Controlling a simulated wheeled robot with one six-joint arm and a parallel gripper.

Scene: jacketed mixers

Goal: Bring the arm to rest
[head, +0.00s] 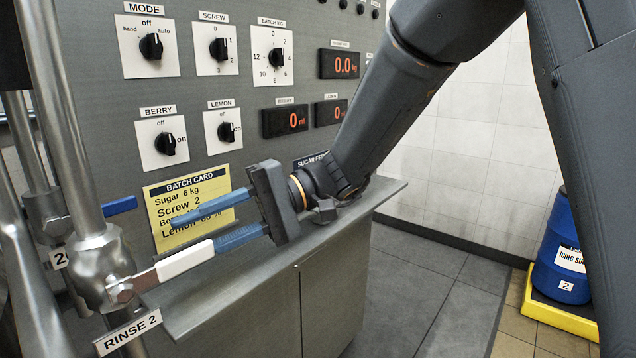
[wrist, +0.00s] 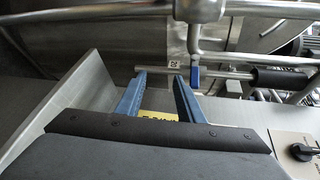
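My gripper (head: 194,234) reaches left from the end of my arm, in front of the grey control panel (head: 220,95). Its two blue fingers are apart with nothing held between them. In the head view the white lever handle (head: 186,261) of the RINSE 2 valve overlaps the lower finger; whether they touch I cannot tell. In the wrist view the fingers (wrist: 160,76) also stand apart, with a bit of the yellow batch card (wrist: 160,115) showing between them. A metal bar and a blue-handled lever (wrist: 195,76) lie beyond the fingertips.
A steel ledge (head: 270,262) runs below the panel. A blue drum (head: 563,250) stands on a yellow base (head: 560,313) at the right. The tiled floor between is clear.

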